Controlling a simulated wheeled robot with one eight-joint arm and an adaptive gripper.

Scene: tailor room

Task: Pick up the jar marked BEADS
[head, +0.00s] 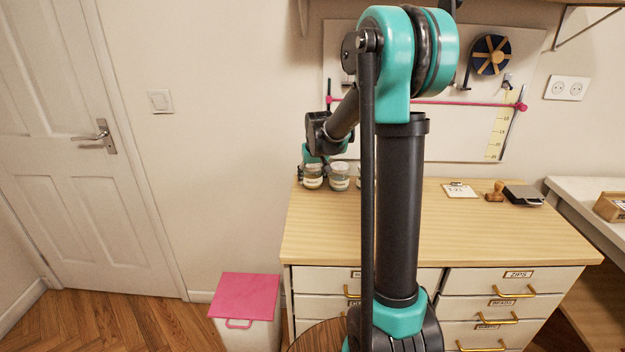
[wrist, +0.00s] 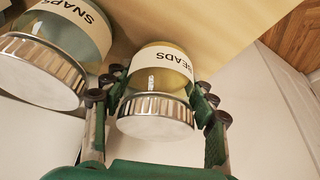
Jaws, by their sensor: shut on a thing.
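The jar marked BEADS (wrist: 160,62) has a white label, yellowish contents and a ribbed silver lid. In the wrist view it sits between the fingers of my gripper (wrist: 157,105), which is shut on it near the lid. In the head view the leftmost jar (head: 313,177) is beside my gripper (head: 314,158), at the back left of the wooden dresser top (head: 450,225). The fingers are small and partly hidden there. I cannot tell whether the jar touches the top.
A jar marked SNAPS (wrist: 55,50) stands close beside the BEADS jar; a jar also shows beside it in the head view (head: 339,177). A stamp (head: 495,191), a small card (head: 459,190) and a dark pad (head: 524,195) lie at the right. A pink-lidded bin (head: 247,288) stands left of the dresser.

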